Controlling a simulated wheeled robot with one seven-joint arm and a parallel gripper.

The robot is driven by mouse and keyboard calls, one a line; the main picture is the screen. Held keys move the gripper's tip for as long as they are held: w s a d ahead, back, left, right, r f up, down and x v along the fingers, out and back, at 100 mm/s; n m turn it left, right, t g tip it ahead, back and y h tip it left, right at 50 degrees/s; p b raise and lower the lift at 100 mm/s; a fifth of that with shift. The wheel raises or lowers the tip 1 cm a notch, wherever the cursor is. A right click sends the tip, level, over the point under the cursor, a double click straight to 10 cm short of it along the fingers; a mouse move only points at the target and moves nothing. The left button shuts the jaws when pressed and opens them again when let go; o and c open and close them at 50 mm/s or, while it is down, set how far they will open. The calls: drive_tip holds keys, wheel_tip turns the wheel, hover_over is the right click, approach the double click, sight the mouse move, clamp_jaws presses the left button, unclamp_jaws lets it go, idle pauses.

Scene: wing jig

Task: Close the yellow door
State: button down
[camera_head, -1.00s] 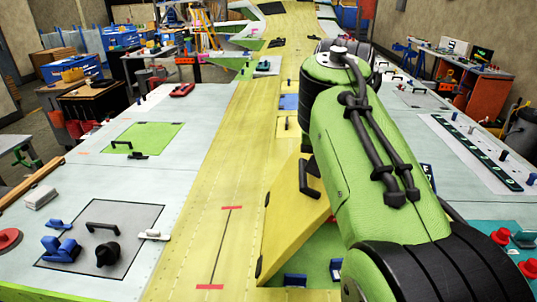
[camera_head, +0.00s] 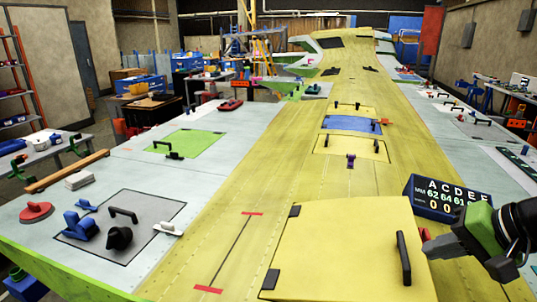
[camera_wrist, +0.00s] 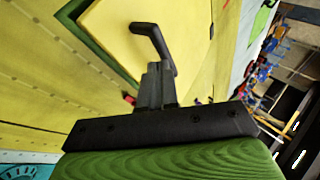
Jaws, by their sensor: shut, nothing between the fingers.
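The yellow door (camera_head: 340,250) lies nearly flat at the lower middle of the head view, with two dark hinges on its left edge. Its black handle (camera_head: 403,258) stands near the right edge. The door (camera_wrist: 110,30) also shows at the top of the wrist view, with a dark green strip along its edge. I cannot tell whether it is fully flush. My gripper (camera_head: 428,240) is just right of the handle in the head view. In the wrist view my gripper (camera_wrist: 159,80) has its fingers together and overlaps the handle (camera_wrist: 152,40); contact is unclear.
A dark display box (camera_head: 448,199) stands behind my gripper on the right. A grey plate with a black handle, black knob and blue parts (camera_head: 120,225) is at the left. Small handled yellow panels (camera_head: 350,146) and a blue panel lie farther up the wing.

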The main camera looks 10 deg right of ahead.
drive_tip(key=shift+t+y, duration=0.5)
drive_tip(key=shift+y, duration=0.3)
drive_tip(key=d+f+b, duration=0.1)
drive_tip(key=f, duration=0.2)
drive_tip(key=s+d+f+b, duration=0.1)
drive_tip(key=f+b, duration=0.1)
drive_tip(key=f, duration=0.1)
drive_tip(key=d+f+b, duration=0.1)
drive_tip(key=f+b, duration=0.1)
drive_tip(key=shift+s+f, duration=0.15)
drive_tip(key=shift+f, duration=0.25)
drive_tip(key=shift+d+f+b, duration=0.25)
drive_tip(key=shift+f+b, duration=0.4)
drive_tip(key=shift+f, duration=0.15)
drive_tip(key=shift+s, duration=0.1)
drive_tip(key=p+v, duration=0.5)
drive_tip(key=v, duration=1)
drive_tip(key=shift+s+d+r, duration=0.15)
drive_tip(key=shift+d+r, duration=0.05)
drive_tip(key=shift+r, duration=0.1)
drive_tip(key=shift+a, duration=0.1)
